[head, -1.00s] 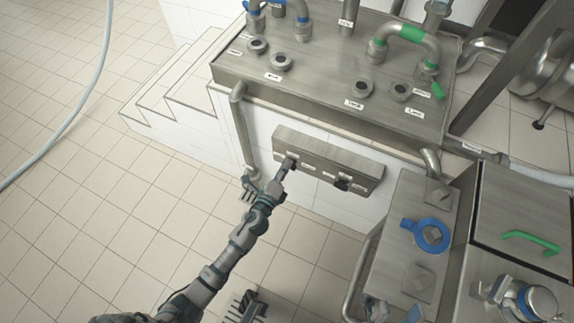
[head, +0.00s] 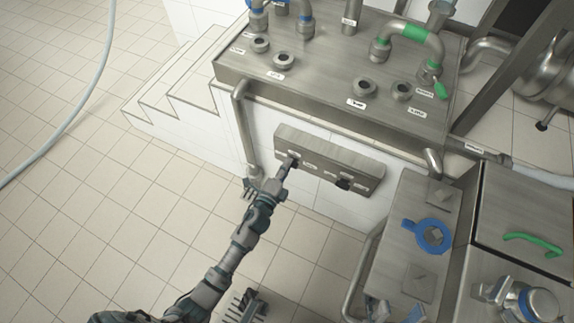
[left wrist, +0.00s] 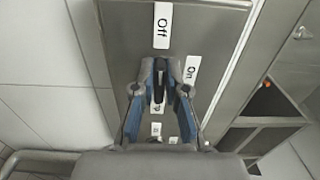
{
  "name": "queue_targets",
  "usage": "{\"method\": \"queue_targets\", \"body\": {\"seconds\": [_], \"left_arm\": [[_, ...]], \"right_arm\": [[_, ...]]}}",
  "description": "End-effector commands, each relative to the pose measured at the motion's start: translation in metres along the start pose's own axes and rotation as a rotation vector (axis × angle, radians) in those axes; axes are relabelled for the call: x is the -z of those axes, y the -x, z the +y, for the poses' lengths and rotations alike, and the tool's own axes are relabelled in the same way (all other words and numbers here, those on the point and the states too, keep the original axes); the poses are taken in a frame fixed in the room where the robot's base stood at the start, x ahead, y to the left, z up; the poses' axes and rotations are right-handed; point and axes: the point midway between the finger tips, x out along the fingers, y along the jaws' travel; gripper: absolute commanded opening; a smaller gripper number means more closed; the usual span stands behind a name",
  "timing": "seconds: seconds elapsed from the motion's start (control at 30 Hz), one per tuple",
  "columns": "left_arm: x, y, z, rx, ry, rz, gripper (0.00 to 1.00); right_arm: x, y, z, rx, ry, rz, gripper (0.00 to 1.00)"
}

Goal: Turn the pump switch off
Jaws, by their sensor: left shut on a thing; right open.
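The switch panel (head: 330,158) is a grey metal box on the white wall below the steel counter, with small labels and dark switches. My left gripper (head: 291,162) is at the panel's left end. In the left wrist view, its two blue-grey fingers (left wrist: 160,78) are shut around a dark switch lever (left wrist: 158,91). An "Off" label (left wrist: 162,26) is above the fingers, and an "On" label (left wrist: 191,70) is to their right. The lever's exact setting is partly hidden by the fingers.
A second black switch (head: 344,184) sits to the right on the same panel. A vertical pipe (head: 244,130) stands left of the panel. A steel cabinet with a blue ring (head: 432,235) stands at right. Tiled floor (head: 90,230) at left is open.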

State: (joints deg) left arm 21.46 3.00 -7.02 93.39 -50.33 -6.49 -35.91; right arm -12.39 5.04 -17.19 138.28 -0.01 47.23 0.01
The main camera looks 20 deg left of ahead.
Motion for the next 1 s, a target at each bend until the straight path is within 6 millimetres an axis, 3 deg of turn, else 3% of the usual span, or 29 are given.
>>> {"method": "queue_targets", "body": {"seconds": [0.2, 0.23, 0.3, 0.33, 0.67, 0.77, 1.0], "left_arm": [[-0.002, 0.002, 0.006, -0.012, 0.003, -0.005, 0.0], [-0.002, 0.002, 0.006, -0.013, 0.003, -0.005, 0.17], [-0.002, 0.002, 0.006, -0.012, 0.002, -0.005, 0.35], [-0.002, 0.002, 0.006, -0.011, 0.002, -0.005, 0.38], [-0.001, 0.004, 0.003, -0.005, 0.001, -0.002, 0.38], [-0.001, 0.016, 0.003, -0.006, 0.0, -0.002, 0.38], [-0.001, 0.069, 0.004, -0.008, 0.002, -0.002, 0.38]], "right_arm": [[-0.001, 0.002, 0.0, 0.006, -0.001, -0.004, 0.53], [-0.001, 0.002, 0.0, 0.006, -0.001, -0.004, 0.53], [-0.001, 0.002, 0.0, 0.006, 0.0, -0.004, 0.53], [-0.001, 0.002, 0.0, 0.006, 0.0, -0.004, 0.53], [0.001, 0.001, 0.0, -0.006, 0.001, -0.003, 0.53], [0.001, 0.001, 0.0, -0.004, 0.001, -0.002, 0.53], [0.002, 0.001, -0.001, -0.001, 0.0, 0.0, 0.53]]}}
